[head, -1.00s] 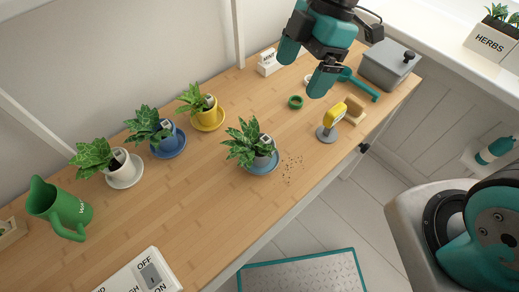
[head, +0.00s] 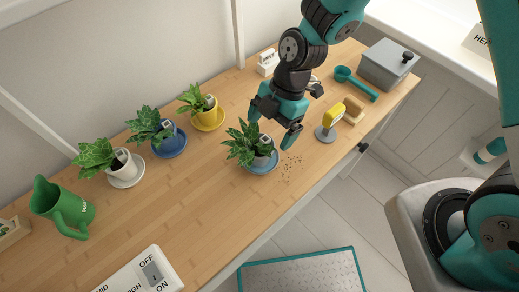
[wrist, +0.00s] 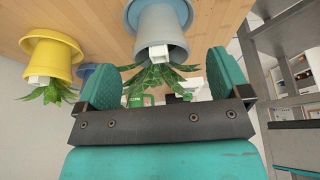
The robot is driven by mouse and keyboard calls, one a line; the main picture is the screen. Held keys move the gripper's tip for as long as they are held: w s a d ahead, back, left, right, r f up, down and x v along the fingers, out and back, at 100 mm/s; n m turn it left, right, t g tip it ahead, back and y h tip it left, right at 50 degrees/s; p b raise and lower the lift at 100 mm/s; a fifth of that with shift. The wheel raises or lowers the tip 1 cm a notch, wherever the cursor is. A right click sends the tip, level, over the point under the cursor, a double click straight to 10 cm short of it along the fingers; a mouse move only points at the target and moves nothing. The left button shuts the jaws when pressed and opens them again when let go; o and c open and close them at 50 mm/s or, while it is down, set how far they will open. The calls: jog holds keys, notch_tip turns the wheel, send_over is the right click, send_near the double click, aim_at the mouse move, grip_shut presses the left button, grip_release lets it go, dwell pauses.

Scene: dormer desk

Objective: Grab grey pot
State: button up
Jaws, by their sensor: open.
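The grey pot (head: 263,160) holds a leafy green plant with a small white tag and stands upright on a blue saucer (head: 264,169) near the desk's front edge. Leaves hide much of the pot in the head view. In the wrist view the grey pot (wrist: 159,35) appears upside down at top centre, its plant hanging toward the space between my fingers. My gripper (head: 272,124) is open and empty, just behind and above the plant in the head view. It also shows in the wrist view (wrist: 164,82), with its fingers apart either side of the leaves.
A yellow pot (head: 208,108), a blue pot (head: 168,138) and a white pot (head: 124,164) with plants stand left. A green watering can (head: 72,209) stands far left. Right are a yellow-topped tool (head: 333,117), a teal scoop (head: 357,84) and a grey box (head: 388,66). Crumbs lie beside the saucer.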

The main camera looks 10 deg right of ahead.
aim_at(263, 143)
jog(key=p+x, duration=0.1)
jog(key=x, duration=0.4)
jog(key=shift+a, duration=0.15)
jog(key=c, duration=1)
jog(key=shift+r, duration=0.1)
